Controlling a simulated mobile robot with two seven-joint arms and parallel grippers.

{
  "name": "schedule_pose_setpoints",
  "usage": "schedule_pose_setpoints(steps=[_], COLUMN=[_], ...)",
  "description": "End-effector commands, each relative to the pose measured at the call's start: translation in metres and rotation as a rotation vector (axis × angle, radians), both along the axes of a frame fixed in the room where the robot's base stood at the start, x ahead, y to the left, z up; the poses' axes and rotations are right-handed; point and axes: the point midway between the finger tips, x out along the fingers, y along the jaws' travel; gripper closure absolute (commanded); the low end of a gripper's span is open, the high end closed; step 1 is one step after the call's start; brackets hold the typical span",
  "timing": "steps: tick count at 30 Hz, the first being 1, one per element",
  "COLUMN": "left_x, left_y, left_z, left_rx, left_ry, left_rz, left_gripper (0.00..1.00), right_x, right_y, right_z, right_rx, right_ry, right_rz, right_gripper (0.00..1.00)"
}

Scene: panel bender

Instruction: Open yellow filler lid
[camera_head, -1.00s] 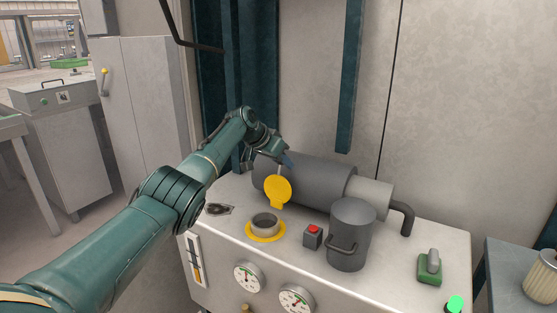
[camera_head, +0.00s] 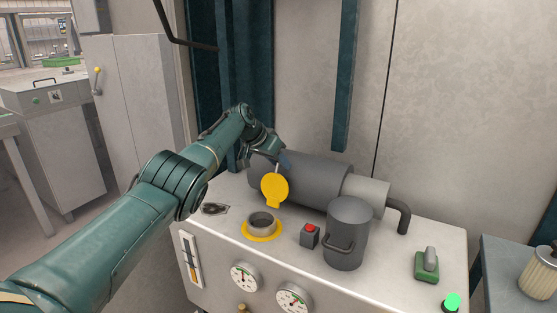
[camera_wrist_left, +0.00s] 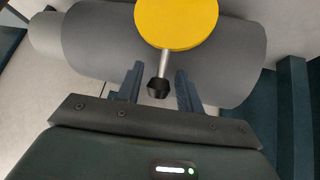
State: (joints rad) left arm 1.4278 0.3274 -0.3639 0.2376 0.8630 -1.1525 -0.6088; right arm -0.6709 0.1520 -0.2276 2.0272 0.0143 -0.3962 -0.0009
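The yellow filler lid (camera_head: 274,187) stands raised, up and behind the filler neck (camera_head: 261,222), whose round opening shows uncovered inside a yellow ring. The lid also shows in the left wrist view (camera_wrist_left: 176,22), with a metal stem ending in a black knob (camera_wrist_left: 158,88). My left gripper (camera_head: 283,160) is just behind the top of the lid. In the left wrist view its two fingers (camera_wrist_left: 158,80) stand apart on either side of the stem and knob, with a gap on both sides. My right gripper is not in view.
A grey horizontal cylinder (camera_head: 310,180) lies close behind the lid. A dark upright canister (camera_head: 347,235) and a red-button box (camera_head: 310,236) stand right of the neck. A green-based lever (camera_head: 427,264) sits further right. Gauges (camera_head: 244,277) are on the front face.

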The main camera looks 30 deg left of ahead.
Motion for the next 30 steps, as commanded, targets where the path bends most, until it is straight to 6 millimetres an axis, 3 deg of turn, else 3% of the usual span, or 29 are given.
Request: schedule_pose_setpoints(steps=[3, 17, 24, 30], left_x=[0.001, -0.002, -0.014, -0.033], left_y=[0.0, 0.003, 0.008, 0.018], left_z=[0.002, 0.01, 0.025, 0.05], left_rx=[-0.001, -0.003, 0.001, 0.001], left_ry=[-0.004, -0.009, -0.009, -0.012], left_rz=[0.0, 0.0, 0.0, 0.0], left_gripper=[0.55, 0.55, 0.55, 0.55], right_x=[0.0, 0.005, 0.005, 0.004], right_y=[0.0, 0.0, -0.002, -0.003], right_z=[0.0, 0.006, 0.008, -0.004], right_rx=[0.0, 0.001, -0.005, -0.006], right_ry=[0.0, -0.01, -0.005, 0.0], right_rz=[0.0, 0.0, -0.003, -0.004], right_gripper=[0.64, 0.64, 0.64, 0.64])
